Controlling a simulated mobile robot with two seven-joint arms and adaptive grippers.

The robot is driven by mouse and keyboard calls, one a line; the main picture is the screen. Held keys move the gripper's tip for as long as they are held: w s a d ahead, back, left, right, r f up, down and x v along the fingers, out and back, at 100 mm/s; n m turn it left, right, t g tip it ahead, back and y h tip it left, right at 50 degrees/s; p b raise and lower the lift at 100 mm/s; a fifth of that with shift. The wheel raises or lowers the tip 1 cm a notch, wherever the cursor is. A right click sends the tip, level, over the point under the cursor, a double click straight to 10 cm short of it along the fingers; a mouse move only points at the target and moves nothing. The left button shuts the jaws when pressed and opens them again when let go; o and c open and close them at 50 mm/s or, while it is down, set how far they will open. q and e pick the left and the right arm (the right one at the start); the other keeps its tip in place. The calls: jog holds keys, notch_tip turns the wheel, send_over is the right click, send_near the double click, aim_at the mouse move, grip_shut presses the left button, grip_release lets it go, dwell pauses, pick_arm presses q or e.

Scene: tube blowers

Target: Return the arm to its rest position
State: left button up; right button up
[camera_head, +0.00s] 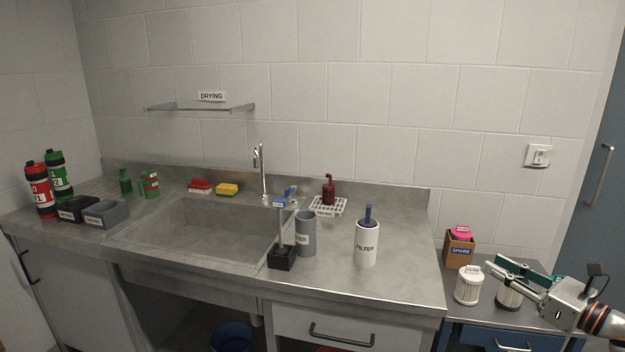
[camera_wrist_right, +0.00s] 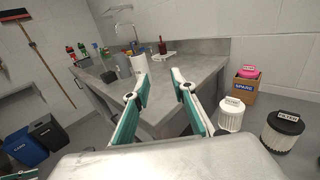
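My right gripper (camera_head: 500,268) is at the lower right of the head view, in front of the small side table. Its two teal-padded fingers stand apart and nothing is between them; the right wrist view shows the same open fingers (camera_wrist_right: 162,92). The counter's right end lies beyond the fingers in that view. The right arm (camera_head: 605,320) comes in from the right edge of the head view.
The side table (camera_head: 480,316) holds a white filter (camera_head: 468,286), a dark-topped filter (camera_wrist_right: 283,128) and a SPARE box (camera_head: 459,248) near my right gripper. Bins (camera_wrist_right: 46,132) stand on the floor.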

jog(key=s+a+f+m+h, duration=0.1)
jog(key=s+a+f+m, duration=0.3)
jog(key=f+m, duration=0.35)
jog(key=s+a+f+m+g+h, duration=0.1)
jog(key=s+a+f+m, duration=0.4)
jog(key=f, duration=0.4)
jog(key=s+a+f+m+h, duration=0.1)
jog(key=s+a+f+m, duration=0.25)
jog(key=f+m, duration=0.4)
jog(key=s+a+f+m+g+h, duration=0.1)
jog(key=s+a+f+m+g, duration=0.1)
jog(key=s+a+f+m, duration=0.3)
jog(key=s+a+f+m+g+h, duration=0.1)
jog(key=s+a+f+m, duration=0.3)
jog(key=s+f+m, duration=0.4)
jog(key=s+m+h, duration=0.1)
jog(key=s+m, duration=0.3)
jog(key=shift+a+m+g, duration=0.3)
jog(key=shift+a+g, duration=0.1)
